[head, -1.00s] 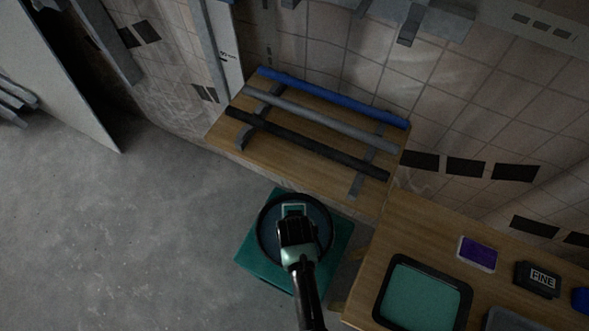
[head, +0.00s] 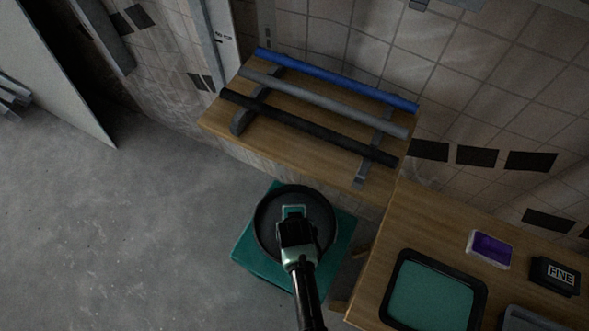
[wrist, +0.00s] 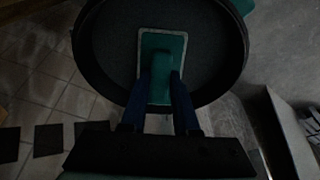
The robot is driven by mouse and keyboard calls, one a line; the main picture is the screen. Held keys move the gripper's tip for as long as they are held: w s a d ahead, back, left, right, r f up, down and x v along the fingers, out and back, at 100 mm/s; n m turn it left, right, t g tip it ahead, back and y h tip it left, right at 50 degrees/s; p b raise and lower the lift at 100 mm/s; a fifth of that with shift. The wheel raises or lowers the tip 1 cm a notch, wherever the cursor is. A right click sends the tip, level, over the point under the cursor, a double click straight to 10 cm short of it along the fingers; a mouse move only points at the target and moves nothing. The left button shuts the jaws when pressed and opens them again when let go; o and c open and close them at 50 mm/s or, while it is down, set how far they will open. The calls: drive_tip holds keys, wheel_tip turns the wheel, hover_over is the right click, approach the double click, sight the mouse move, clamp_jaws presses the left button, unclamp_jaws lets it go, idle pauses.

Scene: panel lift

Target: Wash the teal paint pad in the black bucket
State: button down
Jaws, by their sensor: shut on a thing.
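The black bucket (head: 263,242) stands on a teal square base on the floor, left of the worktable. It also fills the top of the wrist view (wrist: 90,50). My gripper (head: 294,222) is over the bucket, pointing down. In the wrist view my gripper (wrist: 160,88) is shut on the handle of the teal paint pad (wrist: 160,46), a teal rectangle with a pale edge. The pad shows against the dark inside of the bucket; its exact depth I cannot tell. In the head view only a bit of the pad (head: 293,211) shows beyond my gripper.
A wooden table (head: 372,290) at the right holds a black tray with teal paint (head: 432,296), a purple pad (head: 491,249) and a block marked FINE (head: 555,276). A wooden shelf (head: 215,122) behind the bucket carries blue, grey and black tubes.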

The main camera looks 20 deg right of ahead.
drive_tip(key=shift+r, duration=0.2)
drive_tip(key=shift+r+p, duration=0.45)
drive_tip(key=shift+p, duration=0.25)
drive_tip(key=shift+f, duration=0.2)
drive_tip(key=shift+f+b, duration=0.45)
drive_tip(key=shift+b, duration=0.05)
drive_tip(key=shift+r, duration=0.2)
drive_tip(key=shift+r+p, duration=0.45)
drive_tip(key=shift+p, duration=0.25)
drive_tip(key=shift+f, duration=0.2)
drive_tip(key=shift+f+b, duration=0.45)
drive_tip(key=shift+b, duration=0.05)
drive_tip(key=shift+r, duration=0.1)
